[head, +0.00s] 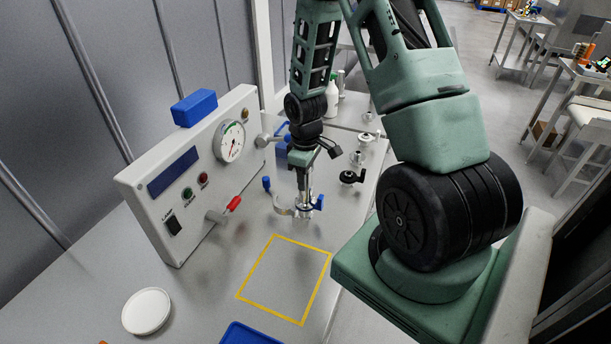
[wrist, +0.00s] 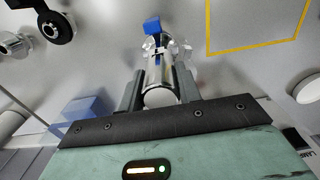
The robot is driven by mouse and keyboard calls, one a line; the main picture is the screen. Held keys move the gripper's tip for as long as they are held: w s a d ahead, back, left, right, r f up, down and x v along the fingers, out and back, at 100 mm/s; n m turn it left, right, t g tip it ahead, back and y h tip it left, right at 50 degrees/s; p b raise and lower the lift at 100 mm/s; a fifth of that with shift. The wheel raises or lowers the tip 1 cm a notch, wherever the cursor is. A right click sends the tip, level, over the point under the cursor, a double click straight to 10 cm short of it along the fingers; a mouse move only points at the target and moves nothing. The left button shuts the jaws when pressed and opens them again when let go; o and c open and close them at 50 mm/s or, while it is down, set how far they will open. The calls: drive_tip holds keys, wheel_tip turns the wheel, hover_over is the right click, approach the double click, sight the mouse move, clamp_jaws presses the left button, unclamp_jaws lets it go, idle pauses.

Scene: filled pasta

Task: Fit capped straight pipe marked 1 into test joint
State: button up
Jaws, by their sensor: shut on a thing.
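My gripper (head: 304,185) points down over the bench in the head view, shut on a shiny straight metal pipe. In the wrist view, the pipe (wrist: 160,78) lies between the two fingers (wrist: 161,90), with a pale round end facing the camera. No mark 1 is readable. The pipe's far end meets metal clamp-like fittings, apparently the test joint (head: 301,211), with a blue knob (head: 318,203) beside it. The blue part also shows in the wrist view (wrist: 152,25). A curved metal piece (head: 281,209) extends left of the joint. I cannot tell whether the pipe is seated.
A grey test panel (head: 190,185) with a gauge (head: 229,141) and red-handled valve (head: 232,204) stands at left. Black-handled fittings (head: 351,177) lie right of the gripper. A yellow taped square (head: 264,300) is bare; a white round dish (head: 146,311) and blue tray (head: 248,335) are nearer.

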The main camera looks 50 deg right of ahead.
drive_tip(key=shift+f, duration=0.1)
drive_tip(key=o, duration=1.3)
idle(0.3)
drive_tip(key=shift+r+p, duration=3)
drive_tip(key=shift+r, duration=0.6)
wheel_tip(320, 180, up, 17)
drive_tip(key=b, duration=0.3)
drive_tip(key=shift+r+b, duration=0.15)
drive_tip(key=shift+b, duration=0.2)
